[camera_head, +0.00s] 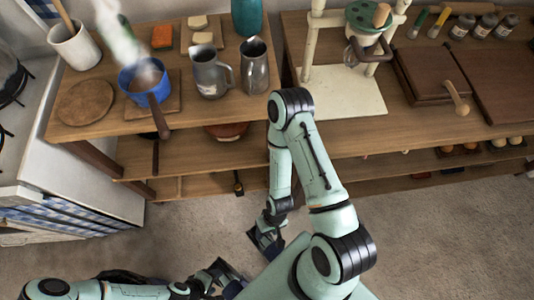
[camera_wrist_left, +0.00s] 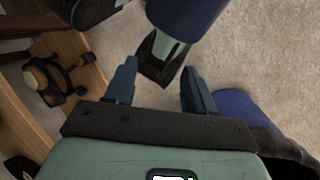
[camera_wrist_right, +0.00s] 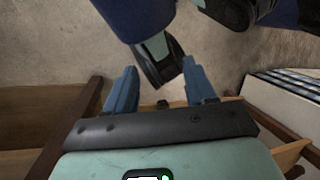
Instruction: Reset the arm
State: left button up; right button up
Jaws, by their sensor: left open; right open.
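My left gripper (camera_head: 226,278) is low at the bottom of the head view, over the floor. In the left wrist view its two blue fingers (camera_wrist_left: 159,70) stand apart with nothing between them. My right arm bends down in the middle of the head view, and my right gripper (camera_head: 266,242) hangs low in front of the shelves. In the right wrist view its blue fingers (camera_wrist_right: 160,68) are also apart and empty. Both grippers are below the counter tops, close to my own base.
The left counter holds a blue pot (camera_head: 146,85) with steam, metal pitchers (camera_head: 207,72), a round board (camera_head: 85,102) and a utensil crock (camera_head: 74,47). The right counter holds a press stand (camera_head: 345,95) and wooden boards (camera_head: 434,75). Grey floor (camera_head: 190,240) is open before the shelves.

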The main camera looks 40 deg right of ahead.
notch_tip(320, 180, up, 10)
jog(key=w+p, duration=0.2)
jog(key=p, duration=0.7)
jog(key=shift+w+f+p, duration=0.15)
jog(key=shift+w+p, duration=0.15)
jog(key=shift+s, duration=0.1)
